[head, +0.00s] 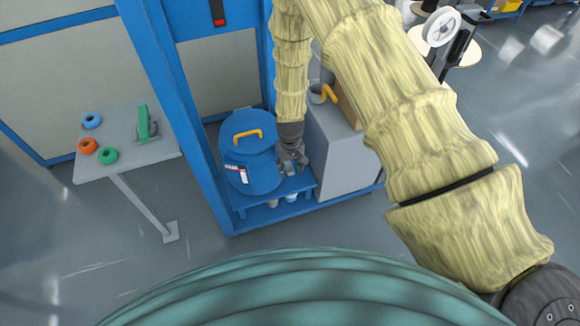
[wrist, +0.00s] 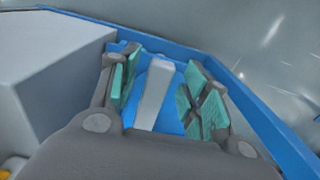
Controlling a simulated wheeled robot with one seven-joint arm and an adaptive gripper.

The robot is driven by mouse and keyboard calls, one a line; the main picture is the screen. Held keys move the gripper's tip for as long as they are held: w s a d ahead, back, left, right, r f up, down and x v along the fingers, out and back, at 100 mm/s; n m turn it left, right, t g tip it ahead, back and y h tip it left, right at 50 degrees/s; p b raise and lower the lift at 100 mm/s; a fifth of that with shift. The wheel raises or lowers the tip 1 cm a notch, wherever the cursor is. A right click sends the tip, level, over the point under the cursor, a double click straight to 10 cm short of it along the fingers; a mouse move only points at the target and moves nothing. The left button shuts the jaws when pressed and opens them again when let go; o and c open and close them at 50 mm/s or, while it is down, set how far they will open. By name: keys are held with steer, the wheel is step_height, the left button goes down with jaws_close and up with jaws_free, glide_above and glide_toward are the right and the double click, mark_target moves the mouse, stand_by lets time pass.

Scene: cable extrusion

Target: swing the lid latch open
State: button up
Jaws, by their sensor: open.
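The blue drum (head: 250,178) stands upright on a low blue platform, its round lid on top with a yellow handle (head: 247,134). My gripper (head: 291,168) is at the right side of the drum, fingers pointing down. In the wrist view my gripper (wrist: 162,82) is open, its teal-padded fingers apart. A pale grey bar (wrist: 155,95), which looks like the lid latch, lies between the fingers, with gaps visible on both sides. The latch cannot be made out in the head view, where my gripper covers that side.
A grey box-shaped cabinet (head: 342,160) stands close right of the drum; a grey block (wrist: 50,75) fills the wrist view's left. A blue frame post (head: 185,110) rises left of the drum. A grey side table (head: 120,165) holds blue, orange and green rings.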

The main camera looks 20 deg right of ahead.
steer(key=shift+f, duration=0.15)
jaws_close()
